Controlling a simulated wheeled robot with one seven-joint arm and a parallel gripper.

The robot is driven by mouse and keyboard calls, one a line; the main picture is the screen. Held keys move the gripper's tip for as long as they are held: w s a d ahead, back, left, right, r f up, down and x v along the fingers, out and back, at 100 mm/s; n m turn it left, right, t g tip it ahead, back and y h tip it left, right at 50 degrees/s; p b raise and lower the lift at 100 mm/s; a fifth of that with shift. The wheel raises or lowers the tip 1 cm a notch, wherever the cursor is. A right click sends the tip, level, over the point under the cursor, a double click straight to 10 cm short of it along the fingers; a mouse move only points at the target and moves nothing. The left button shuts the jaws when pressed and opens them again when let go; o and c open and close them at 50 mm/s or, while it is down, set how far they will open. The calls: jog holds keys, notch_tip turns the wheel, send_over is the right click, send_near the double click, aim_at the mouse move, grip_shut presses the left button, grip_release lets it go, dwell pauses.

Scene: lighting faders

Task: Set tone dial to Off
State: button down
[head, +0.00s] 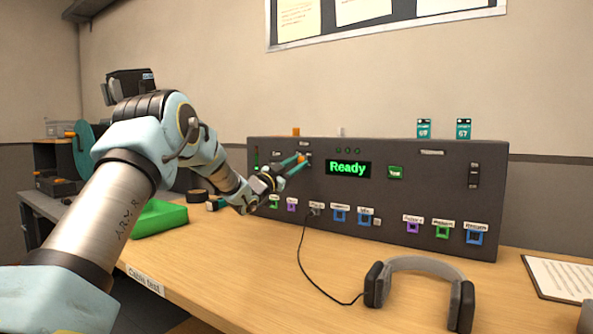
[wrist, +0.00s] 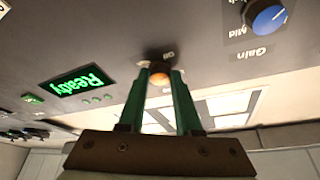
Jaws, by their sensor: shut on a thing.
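An orange knob (wrist: 159,76) sits on the dark panel, between the green fingertips of my gripper (wrist: 160,71) in the wrist view. The gripper is shut on it. A small label beside the knob is too blurred to read surely, and the knob's pointer is hidden. In the head view my gripper (head: 298,163) reaches the upper left part of the panel (head: 400,190), and the fingers cover most of the knob.
A blue dial (wrist: 269,19) labelled Gain shows in the wrist view. A green "Ready" display (head: 348,168) is right of my gripper. Several coloured sockets line the panel's bottom. Headphones (head: 425,265) lie on the table, their cable running to the panel.

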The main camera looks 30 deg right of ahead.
jog(key=n+t, duration=0.1)
jog(key=n, duration=0.1)
jog(key=n+t+b, duration=0.1)
jog(key=n, duration=0.2)
jog(key=n+t+y+b, duration=0.1)
jog(key=n, duration=0.1)
jog(key=shift+s+f+t, duration=0.15)
jog(key=shift+t, duration=0.25)
jog(key=shift+d+n+b, duration=0.1)
jog(key=shift+n+b, duration=0.2)
jog(key=shift+n, duration=0.4)
jog(key=c, duration=0.6)
grip_release()
jog(key=shift+s, duration=0.1)
jog(key=b+v, duration=0.1)
jog(key=v, duration=0.9)
jog(key=shift+s+a, duration=0.25)
jog(key=shift+a, duration=0.05)
